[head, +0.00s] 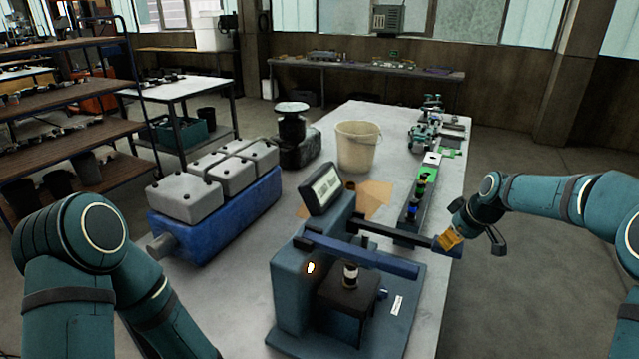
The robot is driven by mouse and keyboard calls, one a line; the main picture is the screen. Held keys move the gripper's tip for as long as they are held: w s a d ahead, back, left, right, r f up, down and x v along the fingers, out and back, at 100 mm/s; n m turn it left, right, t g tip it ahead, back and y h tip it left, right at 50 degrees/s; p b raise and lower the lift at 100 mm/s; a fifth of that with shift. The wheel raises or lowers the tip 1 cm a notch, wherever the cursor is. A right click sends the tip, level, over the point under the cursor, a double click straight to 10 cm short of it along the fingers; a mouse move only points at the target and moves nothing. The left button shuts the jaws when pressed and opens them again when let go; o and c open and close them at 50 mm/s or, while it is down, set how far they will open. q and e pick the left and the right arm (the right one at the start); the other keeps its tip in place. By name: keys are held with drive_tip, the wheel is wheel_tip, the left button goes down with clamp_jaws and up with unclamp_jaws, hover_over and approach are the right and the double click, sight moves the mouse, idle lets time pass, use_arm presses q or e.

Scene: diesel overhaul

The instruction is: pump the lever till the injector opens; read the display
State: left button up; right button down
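The injector tester (290,285) is a teal bench unit at the front of the table. Its tilted display (326,189) stands on top; the reading is too small to make out. A dark lever (395,233) reaches right from the tester, roughly level, to a blue end. A small injector-like part (350,275) stands upright on the black block in front. My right gripper (450,241), with orange finger pads, is at the lever's blue end; whether it is shut on it cannot be told. My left arm is at the lower left, its gripper out of view.
A blue engine block with grey covers (215,205) lies left of the tester. A cream bucket (358,147), a dark press-like device (293,135) and a green rack with small parts (419,195) stand behind. Shelves (75,135) line the left side.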

use_arm(q)
drive_tip(key=shift+s+f, duration=0.25)
drive_tip(key=shift+f, duration=0.2)
drive_tip(key=shift+w+d+r+p, duration=0.1)
drive_tip(key=shift+r+p, duration=0.4)
drive_tip(key=shift+p, duration=0.15)
drive_tip(key=shift+c, duration=0.3)
use_arm(e)
drive_tip(key=shift+w+r, duration=0.2)
drive_tip(key=shift+r, duration=0.65)
use_arm(q)
drive_tip(key=shift+w+d+r+p, duration=0.1)
drive_tip(key=shift+d+r+p, duration=0.2)
drive_tip(key=shift+r+p, duration=0.25)
drive_tip(key=shift+c, duration=0.9)
use_arm(e)
drive_tip(key=shift+w+d+r, duration=0.15)
drive_tip(key=shift+d+r, duration=0.1)
drive_tip(key=shift+r, duration=0.4)
drive_tip(key=shift+d+r, duration=0.1)
drive_tip(key=shift+r, duration=0.25)
use_arm(q)
drive_tip(key=shift+r, duration=0.1)
drive_tip(key=shift+a, duration=0.1)
use_arm(e)
drive_tip(key=shift+a, duration=0.2)
